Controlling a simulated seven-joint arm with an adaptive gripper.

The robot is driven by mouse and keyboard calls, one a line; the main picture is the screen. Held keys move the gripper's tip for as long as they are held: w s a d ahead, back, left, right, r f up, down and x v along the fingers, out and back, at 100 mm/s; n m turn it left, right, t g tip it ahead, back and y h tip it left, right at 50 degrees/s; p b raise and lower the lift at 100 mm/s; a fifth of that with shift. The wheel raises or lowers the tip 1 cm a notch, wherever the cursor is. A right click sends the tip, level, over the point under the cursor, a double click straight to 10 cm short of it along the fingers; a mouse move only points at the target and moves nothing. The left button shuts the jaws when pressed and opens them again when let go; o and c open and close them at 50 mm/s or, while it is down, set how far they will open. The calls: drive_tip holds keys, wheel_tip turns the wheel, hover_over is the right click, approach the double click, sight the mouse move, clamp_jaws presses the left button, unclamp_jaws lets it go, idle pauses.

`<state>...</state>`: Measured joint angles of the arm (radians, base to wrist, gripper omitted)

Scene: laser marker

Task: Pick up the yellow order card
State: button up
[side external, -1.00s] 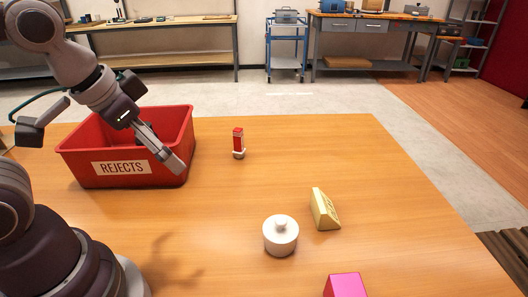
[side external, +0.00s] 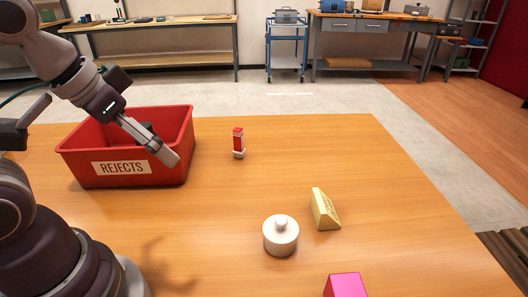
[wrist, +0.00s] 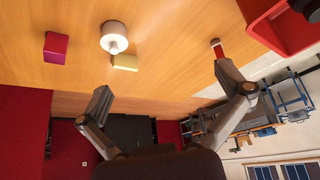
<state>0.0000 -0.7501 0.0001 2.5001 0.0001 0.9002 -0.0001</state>
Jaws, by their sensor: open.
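A yellow wedge-shaped block (side external: 324,210), which looks like the order card, stands on the wooden table right of centre in the side view. It also shows in the wrist view as a small pale yellow block (wrist: 125,62) below the white lidded pot. My gripper (side external: 172,157) is in front of the red bin at the left, well apart from the yellow card and above the table. In the wrist view my gripper (wrist: 163,85) has its fingers spread wide with nothing between them.
A white lidded pot (side external: 281,236) stands just left of the yellow card. A magenta block (side external: 345,286) is at the front edge. A red-and-white marker-like item (side external: 239,143) stands upright near the red REJECTS bin (side external: 80,160). The table's middle is clear.

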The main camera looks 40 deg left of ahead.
drive_tip(key=m+g+h, duration=0.2)
drive_tip(key=m+h, duration=0.1)
drive_tip(key=m, duration=0.6)
hover_over(317, 200)
drive_tip(key=s+a, duration=0.2)
drive_tip(key=s, duration=0.1)
wheel_tip(317, 200, down, 9)
drive_tip(key=x, duration=1.1)
drive_tip(key=shift+a, duration=0.25)
drive_tip(key=shift+s, duration=0.1)
drive_tip(key=c, duration=1.1)
